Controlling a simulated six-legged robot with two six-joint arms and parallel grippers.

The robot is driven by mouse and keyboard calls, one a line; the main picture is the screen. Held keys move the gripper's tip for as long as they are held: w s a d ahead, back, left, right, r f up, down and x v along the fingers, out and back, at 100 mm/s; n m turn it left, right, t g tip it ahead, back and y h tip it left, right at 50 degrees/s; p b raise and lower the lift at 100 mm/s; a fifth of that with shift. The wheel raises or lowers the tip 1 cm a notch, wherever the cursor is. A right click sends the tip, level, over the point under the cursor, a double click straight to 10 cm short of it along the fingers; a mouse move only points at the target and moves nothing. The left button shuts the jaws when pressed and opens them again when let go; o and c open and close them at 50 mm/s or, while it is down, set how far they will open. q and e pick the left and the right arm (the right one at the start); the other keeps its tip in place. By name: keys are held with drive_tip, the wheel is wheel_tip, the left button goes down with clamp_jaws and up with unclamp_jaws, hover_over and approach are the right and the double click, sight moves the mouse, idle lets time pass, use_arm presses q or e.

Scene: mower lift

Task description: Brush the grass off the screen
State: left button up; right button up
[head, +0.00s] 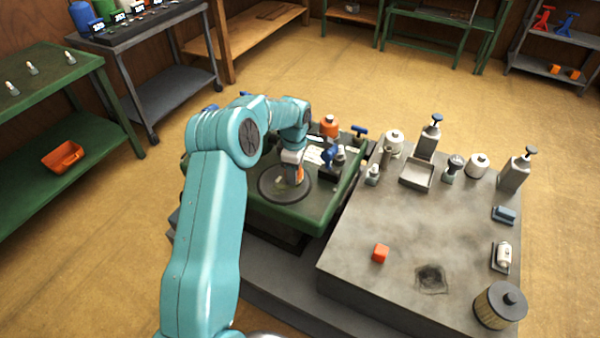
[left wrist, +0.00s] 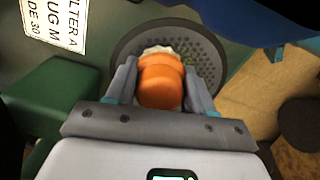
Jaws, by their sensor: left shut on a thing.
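The screen is a round dark perforated disc on the green mower body. It shows in the head view (head: 271,190) and in the left wrist view (left wrist: 205,62), where a little green grass lies on its upper right part. My left gripper (head: 297,172) is over the screen, pointing down. In the left wrist view my left gripper (left wrist: 160,85) is shut on an orange-handled brush (left wrist: 160,82). The brush's pale bristles are at the screen; whether they touch it is hard to tell. My right gripper is not in view.
An orange cap (head: 329,125) rises behind the screen. A white label (left wrist: 55,25) lies beside it.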

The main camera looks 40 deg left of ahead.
sight(285, 182)
use_arm(q)
drive_tip(key=a, duration=0.2)
drive_tip(key=s+a+f, duration=0.1)
drive_tip(key=shift+s, duration=0.1)
drive_tip(key=shift+a, duration=0.35)
drive_tip(key=shift+s+a+r, duration=0.1)
drive_tip(key=shift+r, duration=0.2)
drive_tip(key=shift+s+f+b, duration=0.3)
drive_tip(key=shift+s+b, duration=0.4)
drive_tip(key=shift+s, duration=0.15)
drive_tip(key=shift+s+d+r, duration=0.15)
drive_tip(key=shift+d, duration=0.25)
drive_tip(key=shift+w+d+f+b, duration=0.15)
drive_tip(key=shift+d+b, duration=0.1)
drive_tip(key=shift+d, duration=0.15)
drive_tip(key=shift+w+d+f+b, duration=0.1)
drive_tip(key=shift+w+d+b, duration=0.1)
drive_tip(key=shift+d, duration=0.15)
drive_tip(key=shift+w+d+b, duration=0.15)
drive_tip(key=shift+d+b, duration=0.15)
drive_tip(key=shift+d, duration=0.7)
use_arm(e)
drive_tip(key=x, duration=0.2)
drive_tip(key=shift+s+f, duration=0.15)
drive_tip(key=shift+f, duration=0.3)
